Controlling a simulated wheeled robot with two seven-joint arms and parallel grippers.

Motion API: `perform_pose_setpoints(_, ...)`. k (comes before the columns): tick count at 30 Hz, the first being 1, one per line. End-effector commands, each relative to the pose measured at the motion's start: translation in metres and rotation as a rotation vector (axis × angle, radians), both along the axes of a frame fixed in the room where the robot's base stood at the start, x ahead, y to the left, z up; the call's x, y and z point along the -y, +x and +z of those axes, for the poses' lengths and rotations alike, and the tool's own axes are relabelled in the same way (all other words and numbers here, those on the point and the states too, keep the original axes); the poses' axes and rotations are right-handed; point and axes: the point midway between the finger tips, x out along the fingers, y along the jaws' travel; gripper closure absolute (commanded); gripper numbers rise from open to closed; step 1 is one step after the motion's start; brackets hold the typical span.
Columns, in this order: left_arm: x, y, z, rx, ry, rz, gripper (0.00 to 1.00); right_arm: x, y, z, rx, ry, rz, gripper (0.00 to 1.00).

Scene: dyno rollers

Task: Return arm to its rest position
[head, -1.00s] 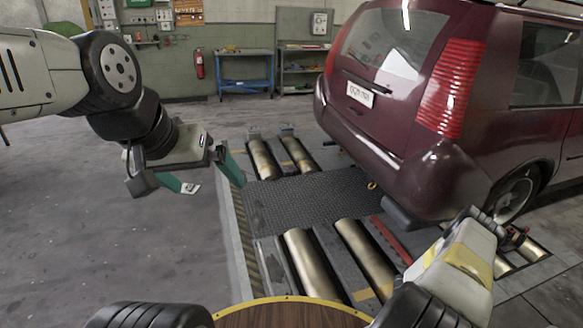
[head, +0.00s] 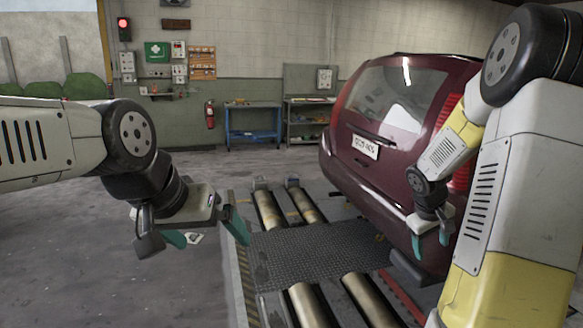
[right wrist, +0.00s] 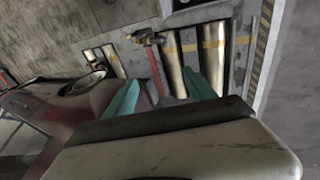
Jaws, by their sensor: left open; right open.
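My left arm reaches in from the left, and its left gripper (head: 206,234) hangs over the grey floor beside the rollers. My right arm is bent and raised at the right. Its right gripper (head: 430,243) hangs down in front of the maroon car (head: 385,205), with teal fingers apart and empty. I cannot tell how close it is to the bumper. In the right wrist view, the right gripper (right wrist: 163,95) shows its two spread fingers with the rollers beyond them.
Steel rollers (head: 316,304) and a dark tread plate (head: 300,255) lie in the floor behind the car. A blue workbench (head: 252,122), a grey shelf (head: 307,121) and a red extinguisher (head: 210,115) stand by the back wall. The floor at left is clear.

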Motion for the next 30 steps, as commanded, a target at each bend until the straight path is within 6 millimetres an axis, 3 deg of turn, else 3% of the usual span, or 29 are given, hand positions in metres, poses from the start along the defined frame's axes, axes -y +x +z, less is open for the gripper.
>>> perform_pose_setpoints(1, 0.000, 0.000, 0.000, 0.000, 0.000, 0.000, 0.00, -0.015, -0.011, 0.025, 0.038, 0.020, -0.016, 0.36)
perform_pose_setpoints(3, 0.000, 0.000, 0.000, 0.000, 0.000, 0.000, 0.00, -0.035, -0.028, 0.050, 0.079, 0.060, -0.041, 0.36)
perform_pose_setpoints(6, 0.000, 0.000, 0.000, 0.000, 0.000, 0.000, 0.00, -0.065, -0.055, 0.081, 0.136, 0.131, -0.071, 0.36)
perform_pose_setpoints(12, 0.000, 0.000, 0.000, 0.000, 0.000, 0.000, 0.00, -0.126, -0.116, 0.124, 0.241, 0.318, -0.108, 0.36)
perform_pose_setpoints(18, 0.000, 0.000, 0.000, 0.000, 0.000, 0.000, 0.00, -0.181, -0.170, 0.146, 0.309, 0.503, -0.080, 0.36)
perform_pose_setpoints(21, 0.000, 0.000, 0.000, 0.000, 0.000, 0.000, 0.00, -0.198, -0.188, 0.152, 0.327, 0.567, -0.068, 0.36)
perform_pose_setpoints(30, 0.000, 0.000, 0.000, 0.000, 0.000, 0.000, 0.00, -0.210, -0.201, 0.155, 0.338, 0.617, -0.061, 0.36)
